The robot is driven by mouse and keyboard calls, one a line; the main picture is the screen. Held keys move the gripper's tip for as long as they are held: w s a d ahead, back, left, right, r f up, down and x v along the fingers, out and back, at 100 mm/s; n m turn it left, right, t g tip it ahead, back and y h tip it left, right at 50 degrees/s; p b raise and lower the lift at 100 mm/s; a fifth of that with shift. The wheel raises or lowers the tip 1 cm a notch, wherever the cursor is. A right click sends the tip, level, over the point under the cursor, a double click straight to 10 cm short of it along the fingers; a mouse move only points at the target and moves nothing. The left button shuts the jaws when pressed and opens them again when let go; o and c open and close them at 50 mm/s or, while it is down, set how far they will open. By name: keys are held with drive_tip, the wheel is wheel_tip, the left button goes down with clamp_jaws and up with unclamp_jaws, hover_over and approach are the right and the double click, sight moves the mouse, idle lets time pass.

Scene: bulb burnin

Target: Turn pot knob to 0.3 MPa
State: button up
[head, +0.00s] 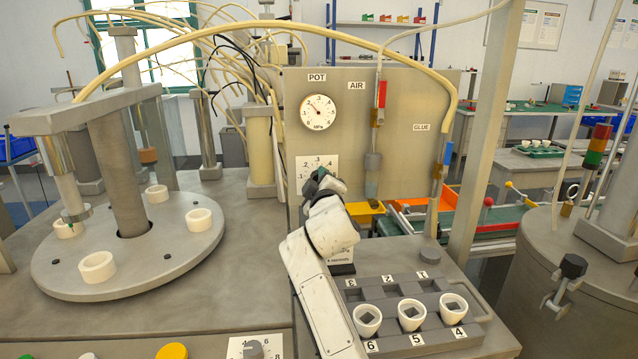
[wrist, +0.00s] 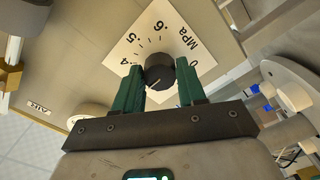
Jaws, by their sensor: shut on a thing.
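The pot knob (wrist: 158,68) is a dark round knob on a white dial plate (wrist: 128,50) in the wrist view. The plate reads .4, .5, .6, 0 and MPa; its other marks are hidden behind the knob and fingers. My gripper (wrist: 162,80) has its green fingers on both sides of the knob and is shut on it. A light line marks the knob; I cannot tell its exact reading. In the head view my gripper (head: 320,178) covers the knob and the lower part of the dial plate (head: 318,161). The gauge (head: 318,112) under the POT label has its needle toward the upper left.
A grey tray (head: 408,279) with numbered places and several white cups stands right of my arm. A round turntable (head: 130,270) with white rings is at left. AIR and GLUE tubes hang on the panel (head: 405,100). A yellow hose arches overhead.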

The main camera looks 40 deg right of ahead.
drive_tip(key=o, duration=1)
drive_tip(key=shift+o, duration=0.2)
drive_tip(key=v, duration=1.1)
drive_tip(key=shift+w, duration=0.1)
